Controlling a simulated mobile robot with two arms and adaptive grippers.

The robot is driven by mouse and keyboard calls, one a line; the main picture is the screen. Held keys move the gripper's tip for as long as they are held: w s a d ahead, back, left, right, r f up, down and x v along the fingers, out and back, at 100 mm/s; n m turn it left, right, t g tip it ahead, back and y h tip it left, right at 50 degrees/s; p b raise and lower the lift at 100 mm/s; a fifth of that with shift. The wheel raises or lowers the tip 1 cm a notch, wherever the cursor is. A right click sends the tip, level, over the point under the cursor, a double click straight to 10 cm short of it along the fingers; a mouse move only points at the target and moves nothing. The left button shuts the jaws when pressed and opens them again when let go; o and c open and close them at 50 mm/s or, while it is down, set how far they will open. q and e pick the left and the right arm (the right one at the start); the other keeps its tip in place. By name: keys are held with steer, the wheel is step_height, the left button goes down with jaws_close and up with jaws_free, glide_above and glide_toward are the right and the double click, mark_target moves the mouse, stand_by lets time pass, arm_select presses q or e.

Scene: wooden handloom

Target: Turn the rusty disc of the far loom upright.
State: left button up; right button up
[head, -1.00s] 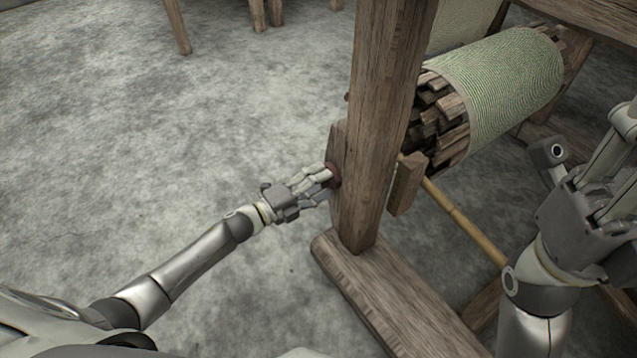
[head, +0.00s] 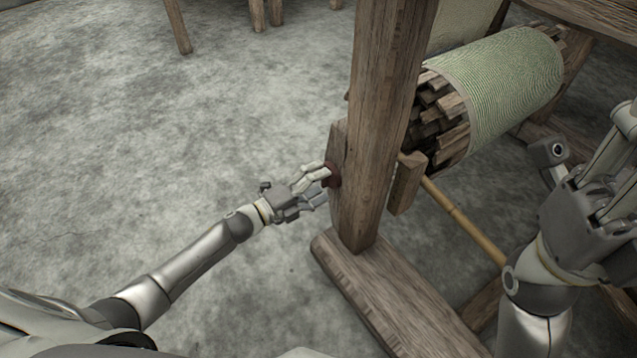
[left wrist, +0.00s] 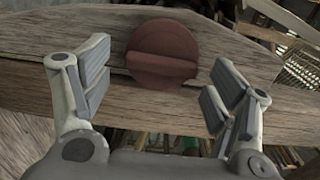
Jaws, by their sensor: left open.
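The rusty disc (left wrist: 163,50) is a reddish-brown round knob with a raised bar across it, on a wooden beam of the loom. In the left wrist view the bar lies close to level. In the head view the disc (head: 333,176) shows only in part, beside the upright post (head: 377,130). My left gripper (left wrist: 155,85) is open, with one finger at each side of the disc's lower half and a gap to it. It also shows in the head view (head: 318,186). My right gripper (head: 612,165) is at the right edge, away from the disc; its fingertips are partly cut off.
A cloth roll (head: 510,90) with green-striped fabric lies behind the post. A wooden foot beam (head: 385,290) runs along the floor below. A thin bamboo rod (head: 455,215) slants below the roll. The grey floor (head: 150,130) at left is clear.

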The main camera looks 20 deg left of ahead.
arm_select(q)
steer(key=v, duration=1.2)
steer(key=shift+a, duration=0.1)
